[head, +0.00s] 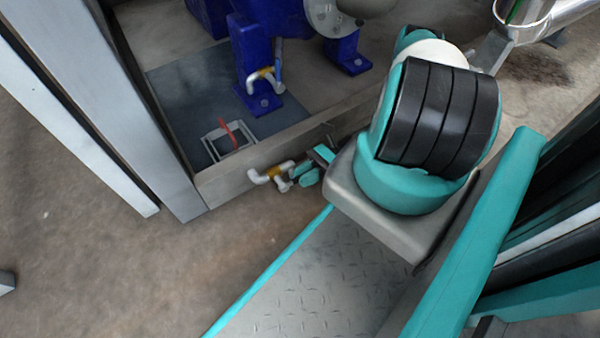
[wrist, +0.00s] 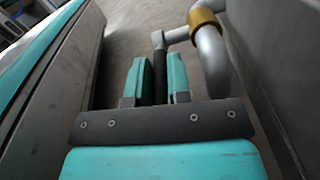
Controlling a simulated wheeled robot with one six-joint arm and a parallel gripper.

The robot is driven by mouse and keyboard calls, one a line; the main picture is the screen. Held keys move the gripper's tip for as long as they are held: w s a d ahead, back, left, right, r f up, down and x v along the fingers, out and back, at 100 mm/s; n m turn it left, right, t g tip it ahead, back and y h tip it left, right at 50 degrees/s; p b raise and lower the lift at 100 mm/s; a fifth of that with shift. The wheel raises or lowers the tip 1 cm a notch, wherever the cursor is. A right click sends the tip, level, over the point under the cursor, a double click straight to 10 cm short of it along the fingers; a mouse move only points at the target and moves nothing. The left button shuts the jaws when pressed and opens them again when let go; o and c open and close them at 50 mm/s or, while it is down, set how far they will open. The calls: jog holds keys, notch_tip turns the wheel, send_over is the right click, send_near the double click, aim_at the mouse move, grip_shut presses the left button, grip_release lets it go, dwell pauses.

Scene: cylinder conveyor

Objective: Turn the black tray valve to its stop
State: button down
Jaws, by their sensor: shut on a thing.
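The black tray valve shows in the head view as a small grey pipe with a brass collar (head: 270,174) on the outside of the tray's front wall. In the wrist view its grey pipe (wrist: 211,58) and brass collar (wrist: 206,21) are at the upper right, and its black handle (wrist: 158,42) runs down between my fingers. My gripper (wrist: 155,78) has teal fingers on both sides of the handle and is shut on it. In the head view my gripper (head: 308,171) is just right of the valve, and the handle is mostly hidden there.
A metal tray (head: 225,185) holds a dark panel with a red-handled fitting (head: 230,136). A grey post (head: 110,95) stands left. Floor (head: 130,260) is clear at lower left.

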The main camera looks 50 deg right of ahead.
jog(key=shift+a+f, duration=0.1)
jog(key=c, duration=1.1)
grip_release()
